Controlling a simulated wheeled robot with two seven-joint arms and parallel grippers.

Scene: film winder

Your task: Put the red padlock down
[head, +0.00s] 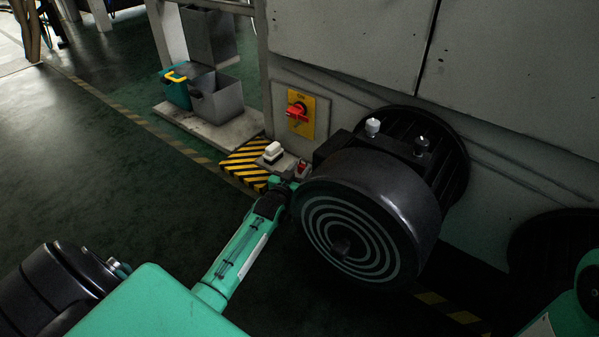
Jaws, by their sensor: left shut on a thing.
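The red padlock (303,167) shows as a small red shape at the tip of my left arm, just left of the big dark motor. My left gripper (295,178) is shut on it. The fingers are small and dark here, and part of the padlock is hidden by them. The padlock is beside a small grey ledge (287,164) with a white block on it; I cannot tell whether it touches the ledge. My right gripper is out of view; only a green part of my right arm shows at the right edge.
A dark round motor (360,220) with a ringed face stands close right of my left gripper. A red rotary switch (298,112) sits on a yellow plate on the grey machine wall. A white block (273,150) is left of the padlock. Grey bins (217,104) stand behind.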

